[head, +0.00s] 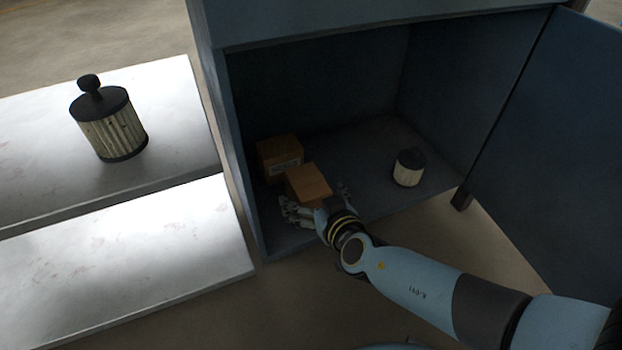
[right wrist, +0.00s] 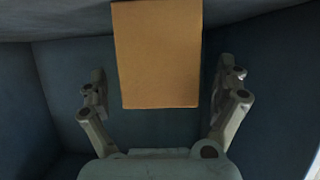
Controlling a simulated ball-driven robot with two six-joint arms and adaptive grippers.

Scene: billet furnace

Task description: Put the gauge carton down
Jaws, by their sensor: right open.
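A brown carton (head: 308,184) stands on the floor of the blue cabinet, near its front left. It also shows in the right wrist view (right wrist: 157,55), centred between the fingers. My right gripper (head: 315,205) is open around the near part of this carton, with a gap on both sides in the right wrist view. A second brown carton (head: 280,158) with a pale label stands just behind it to the left. I cannot tell which of the two is the gauge carton. My left gripper is not in view.
A small cream and black canister (head: 408,168) stands on the cabinet floor at the right. The cabinet door (head: 550,150) is open on the right. A larger ribbed canister (head: 112,125) stands on a pale slab at the left. Cabinet floor between the cartons and small canister is clear.

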